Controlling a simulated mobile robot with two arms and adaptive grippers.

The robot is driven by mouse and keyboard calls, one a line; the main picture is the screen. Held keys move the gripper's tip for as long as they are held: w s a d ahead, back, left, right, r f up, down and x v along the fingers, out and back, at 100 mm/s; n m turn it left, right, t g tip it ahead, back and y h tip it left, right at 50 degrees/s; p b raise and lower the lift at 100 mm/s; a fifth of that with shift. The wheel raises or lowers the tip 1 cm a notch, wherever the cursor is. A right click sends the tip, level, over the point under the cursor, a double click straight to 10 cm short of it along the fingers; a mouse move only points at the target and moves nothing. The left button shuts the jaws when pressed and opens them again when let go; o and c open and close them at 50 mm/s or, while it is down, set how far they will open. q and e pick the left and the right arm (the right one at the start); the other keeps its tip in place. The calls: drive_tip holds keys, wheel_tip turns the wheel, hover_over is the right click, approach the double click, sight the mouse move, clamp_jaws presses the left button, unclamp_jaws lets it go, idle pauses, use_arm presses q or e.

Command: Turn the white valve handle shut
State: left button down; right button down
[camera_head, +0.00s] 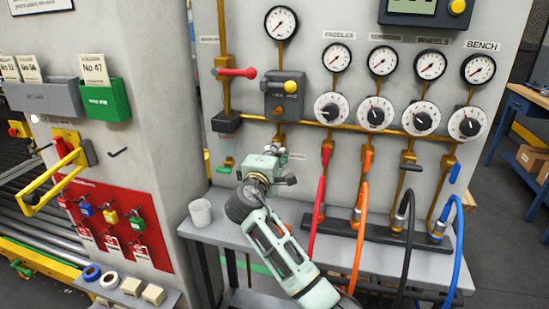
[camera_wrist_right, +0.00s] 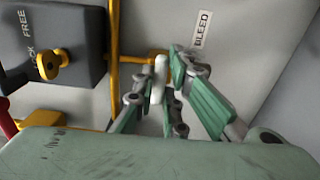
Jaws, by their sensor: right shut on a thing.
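The white valve handle (camera_wrist_right: 159,78) shows in the right wrist view as a short upright white bar at the end of a brass pipe, beside a BLEED label (camera_wrist_right: 203,28). My right gripper (camera_wrist_right: 157,98) is shut on it, with green fingers on both sides of the bar. In the head view the right gripper (camera_head: 264,168) reaches up to the grey panel below the gauges, and it hides the handle there. My left gripper is not in view.
A grey box with a yellow knob (camera_head: 291,87) sits just above the gripper. A red lever (camera_head: 237,72) sticks out to its upper left. Red, orange, black and blue hoses (camera_head: 361,235) hang at right. A white cup (camera_head: 200,213) stands on the shelf (camera_head: 222,234) below.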

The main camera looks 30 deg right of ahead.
drive_tip(key=shift+d+m, duration=0.1)
drive_tip(key=shift+m, duration=0.2)
drive_tip(key=c, duration=1.8)
unclamp_jaws()
drive_tip(key=shift+d, duration=0.1)
drive_tip(key=v, duration=1.2)
